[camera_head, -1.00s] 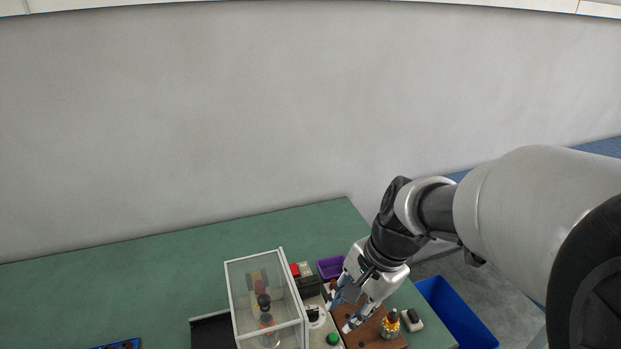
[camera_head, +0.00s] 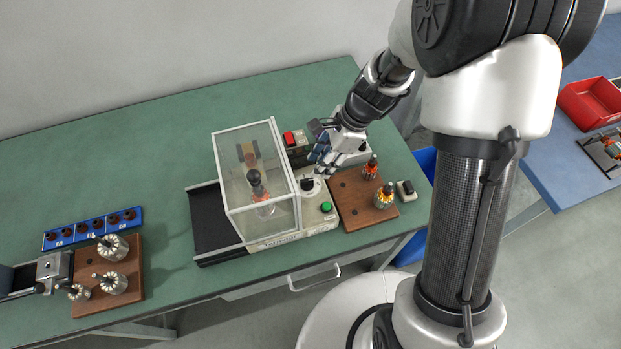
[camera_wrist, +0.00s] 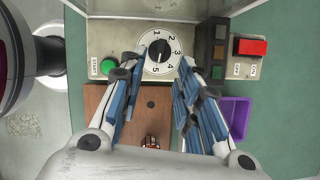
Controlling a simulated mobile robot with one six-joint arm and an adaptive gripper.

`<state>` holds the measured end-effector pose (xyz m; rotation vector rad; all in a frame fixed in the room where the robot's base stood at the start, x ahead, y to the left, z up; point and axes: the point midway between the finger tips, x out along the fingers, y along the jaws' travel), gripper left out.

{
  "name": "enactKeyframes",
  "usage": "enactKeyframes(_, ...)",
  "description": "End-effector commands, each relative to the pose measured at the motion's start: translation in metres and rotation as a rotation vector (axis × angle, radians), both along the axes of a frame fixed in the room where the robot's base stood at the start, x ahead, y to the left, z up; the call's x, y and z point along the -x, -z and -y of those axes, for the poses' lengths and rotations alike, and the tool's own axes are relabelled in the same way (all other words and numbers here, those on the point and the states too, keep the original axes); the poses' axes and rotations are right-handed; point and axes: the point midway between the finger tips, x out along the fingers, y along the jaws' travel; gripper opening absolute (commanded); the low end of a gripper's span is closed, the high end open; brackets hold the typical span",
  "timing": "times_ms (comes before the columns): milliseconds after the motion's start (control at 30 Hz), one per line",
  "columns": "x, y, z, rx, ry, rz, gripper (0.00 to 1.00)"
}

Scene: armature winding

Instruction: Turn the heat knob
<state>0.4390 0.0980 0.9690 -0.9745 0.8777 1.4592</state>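The heat knob is a black pointer on a white numbered dial. In the head view the knob (camera_head: 308,184) sits on the machine's beige front panel, beside the clear enclosure. In the wrist view the knob (camera_wrist: 158,50) lies ahead, just beyond and between my fingertips, its pointer near the 5 side. My gripper (camera_wrist: 157,72) is open, with blue-padded fingers spread on either side of the dial's lower half. In the head view my gripper (camera_head: 322,164) hovers at the right of the dial. I cannot tell whether a finger touches the dial.
A green button (camera_wrist: 108,66) is left of the dial. A red switch (camera_wrist: 251,47) and purple tray (camera_wrist: 234,115) are on the right. A wooden board (camera_head: 352,207) holds armatures (camera_head: 384,195). The clear enclosure (camera_head: 232,175) stands close by. Bare green bench (camera_head: 120,150) lies left.

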Motion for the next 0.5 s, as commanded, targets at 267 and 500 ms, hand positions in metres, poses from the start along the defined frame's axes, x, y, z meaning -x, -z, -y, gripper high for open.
enactKeyframes(267, 0.003, 0.052, -0.021, 0.000, -0.001, -0.002, 0.31)
enactKeyframes(500, 0.003, 0.068, -0.028, 0.000, -0.001, -0.001, 0.31)
